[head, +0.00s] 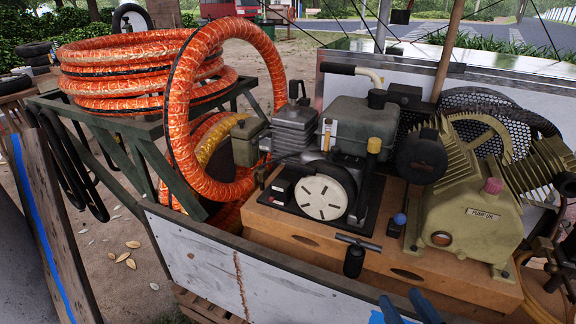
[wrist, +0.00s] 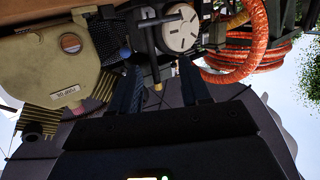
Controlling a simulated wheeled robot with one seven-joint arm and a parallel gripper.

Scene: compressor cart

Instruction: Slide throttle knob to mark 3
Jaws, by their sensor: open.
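The engine (head: 310,185) with its white slotted disc sits on a wooden box on the cart; the disc (wrist: 181,29) also shows in the wrist view, which is upside down. A small pale upright plate (head: 327,133) is on the engine's front, left of the grey tank. It may carry the throttle knob, but it is too small to read any marks or tell the knob's position. My gripper (head: 407,306) shows its fingertips at the bottom edge of the head view, low in front of the box. In the wrist view my gripper (wrist: 161,70) is open and empty, fingers apart.
A black T-handle (head: 357,245) stands out at the box's front; it also shows in the wrist view (wrist: 150,28). A blue knob (head: 399,219) is on the box. The olive pump (head: 470,220) stands right, orange hose (head: 120,70) left. The white side panel (head: 230,270) runs along the front.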

